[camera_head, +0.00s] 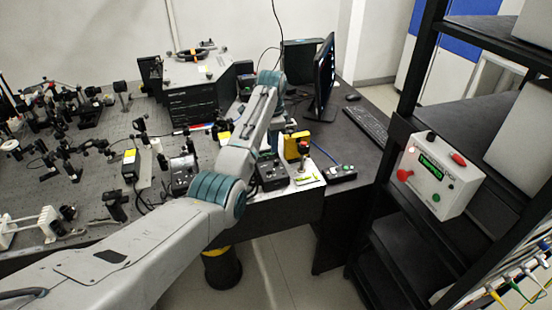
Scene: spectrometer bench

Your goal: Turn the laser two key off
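Two dark control boxes stand near the front edge of the bench: one box (183,175) left of my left forearm, the other box (270,173) just right of it. Their labels are too small to read, so I cannot tell which belongs to laser two or how any key is turned. My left arm comes in from the lower left, and its forearm reaches over the bench between the boxes. My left gripper (272,143) is mostly hidden by the forearm, close above the right box; its fingers cannot be made out. My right gripper is out of view.
A yellow device (297,147) and a small switch box (341,173) stand right of the control boxes. Optics crowd the breadboard (70,185) at left. A monitor (320,80) and keyboard (367,126) are behind. A white interlock box (438,176) hangs on the black rack at right.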

